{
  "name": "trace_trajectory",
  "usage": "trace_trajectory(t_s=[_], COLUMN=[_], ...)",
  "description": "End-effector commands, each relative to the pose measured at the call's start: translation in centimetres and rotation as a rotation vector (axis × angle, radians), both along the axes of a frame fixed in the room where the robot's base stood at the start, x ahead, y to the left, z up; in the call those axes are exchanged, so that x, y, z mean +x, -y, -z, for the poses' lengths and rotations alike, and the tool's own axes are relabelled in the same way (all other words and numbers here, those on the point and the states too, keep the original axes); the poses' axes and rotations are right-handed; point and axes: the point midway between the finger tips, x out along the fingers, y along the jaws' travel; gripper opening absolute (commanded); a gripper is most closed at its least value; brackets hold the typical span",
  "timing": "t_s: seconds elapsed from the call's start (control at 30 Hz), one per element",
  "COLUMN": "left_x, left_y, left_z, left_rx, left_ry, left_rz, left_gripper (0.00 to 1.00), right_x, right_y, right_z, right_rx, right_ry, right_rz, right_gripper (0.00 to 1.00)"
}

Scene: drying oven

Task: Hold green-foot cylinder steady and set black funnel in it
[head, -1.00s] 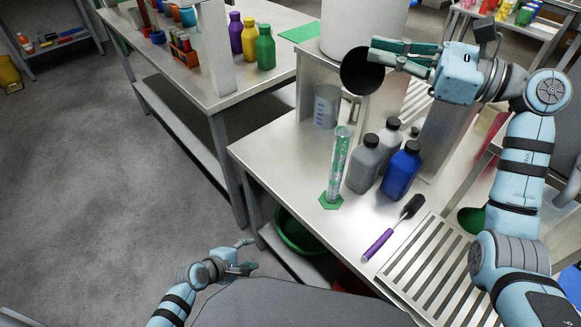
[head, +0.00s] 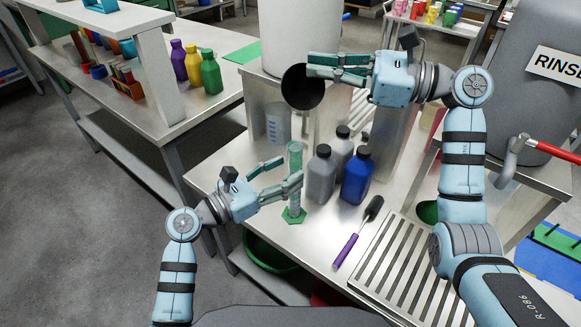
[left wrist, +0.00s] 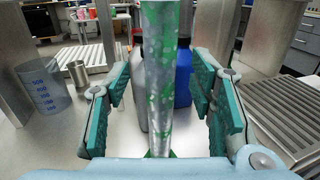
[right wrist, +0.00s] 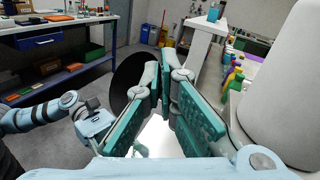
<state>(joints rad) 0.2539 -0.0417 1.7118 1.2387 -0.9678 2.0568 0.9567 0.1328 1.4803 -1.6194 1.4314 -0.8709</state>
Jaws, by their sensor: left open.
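The clear cylinder with green speckles (head: 296,165) stands upright on its green foot (head: 293,217) on the metal bench. My left gripper (head: 291,170) is open at the cylinder's side; in the left wrist view the cylinder (left wrist: 160,85) stands between its spread fingers, with visible gaps on both sides. My right gripper (head: 312,67) is shut on the black funnel (head: 303,90) and holds it in the air, above and behind the cylinder. The funnel's wide dark mouth faces the head camera. In the right wrist view the funnel (right wrist: 128,75) is partly hidden by a finger.
Grey bottles (head: 321,178) and a blue bottle (head: 357,178) stand close right of the cylinder. A beaker (head: 278,124) is behind it. A purple-handled brush (head: 346,250) and slatted rack (head: 385,265) lie to the front right.

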Motion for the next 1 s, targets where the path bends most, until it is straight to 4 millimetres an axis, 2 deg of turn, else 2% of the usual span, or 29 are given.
trace_trajectory(t_s=[0.1, 0.2, 0.47, 0.8, 0.83, 0.97, 1.0], left_x=[1.4, 2.0, 2.1, 2.1, 2.1, 2.1, 2.1], left_y=[1.7, 2.5, 2.7, 2.7, 2.7, 2.7, 2.7], left_z=[-0.1, 0.0, 0.0, 0.1, 0.1, 0.1, 0.1], left_rx=[-0.002, 0.000, 0.002, 0.003, 0.003, 0.003, 0.003], left_ry=[0.000, 0.000, 0.001, 0.000, 0.000, 0.000, 0.000], left_rz=[0.000, 0.000, -0.001, -0.001, -0.001, -0.001, -0.001], left_gripper=[0.50, 0.50, 0.50, 0.00, 0.20, 0.00, 0.00], right_x=[0.0, 0.0, 0.0, 0.0, 0.0, 0.0, 0.0], right_y=[0.0, 0.0, 0.0, 0.0, 0.0, 0.0, 0.0], right_z=[0.0, 0.0, 0.0, 0.0, 0.0, 0.0, 0.0], right_rx=[0.000, 0.000, 0.000, 0.000, 0.000, 0.000, 0.000], right_ry=[0.000, 0.000, 0.000, 0.000, 0.000, 0.000, 0.000], right_rz=[0.000, 0.000, 0.000, 0.000, 0.000, 0.000, 0.000], right_gripper=[0.00, 0.00, 0.00, 0.00, 0.00, 0.00, 0.00])
